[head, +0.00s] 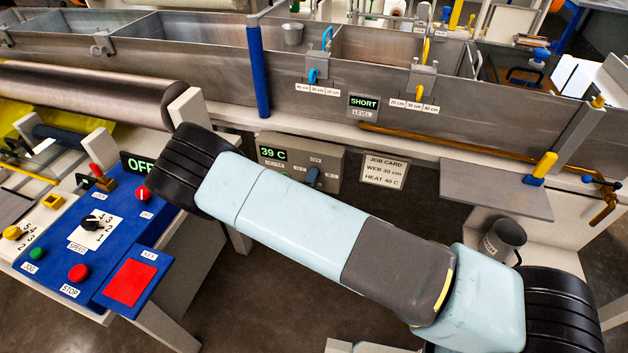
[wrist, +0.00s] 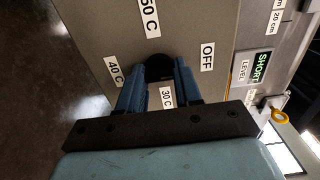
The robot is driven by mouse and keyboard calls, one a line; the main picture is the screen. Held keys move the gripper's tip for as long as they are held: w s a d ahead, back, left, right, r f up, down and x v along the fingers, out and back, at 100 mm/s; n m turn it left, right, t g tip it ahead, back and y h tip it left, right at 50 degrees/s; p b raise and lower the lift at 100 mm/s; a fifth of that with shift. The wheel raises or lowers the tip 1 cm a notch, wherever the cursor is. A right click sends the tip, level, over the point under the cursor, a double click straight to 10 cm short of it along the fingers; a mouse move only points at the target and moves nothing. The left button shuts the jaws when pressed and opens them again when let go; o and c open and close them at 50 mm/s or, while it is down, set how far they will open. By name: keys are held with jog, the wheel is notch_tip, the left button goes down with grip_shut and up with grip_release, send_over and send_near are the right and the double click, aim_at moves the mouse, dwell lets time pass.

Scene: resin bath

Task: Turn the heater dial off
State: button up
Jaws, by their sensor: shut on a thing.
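The heater box (head: 330,163) hangs below the bath in the head view, with a green 39 C readout (head: 273,153). In the wrist view its grey face (wrist: 105,40) carries labels 50 C at the top, 40 C at the left, 30 C below and OFF (wrist: 207,57) at the right. The dark heater dial (wrist: 164,66) is in the middle of these labels. My gripper (wrist: 162,76) is shut on the dial, one blue finger on each side. The dial's pointer is hidden, so its setting cannot be read. In the head view my arm covers most of my gripper.
A job card (head: 384,171) reading WEB 30 cm, HEAT 40 C hangs right of the box. The blue control panel (head: 130,210) with stop button and speed knob is at left. The bath wall (head: 210,70) rises above.

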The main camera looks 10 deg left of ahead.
jog(key=shift+s+a+f, duration=0.15)
jog(key=shift+s+f, duration=0.05)
jog(key=shift+f, duration=0.05)
jog(key=o, duration=0.7)
jog(key=shift+c, duration=0.2)
jog(key=o, duration=0.4)
jog(key=shift+w+r, duration=0.15)
jog(key=s, duration=0.9)
jog(key=s+a, duration=0.1)
jog(key=s, duration=0.3)
jog(key=shift+s, duration=0.4)
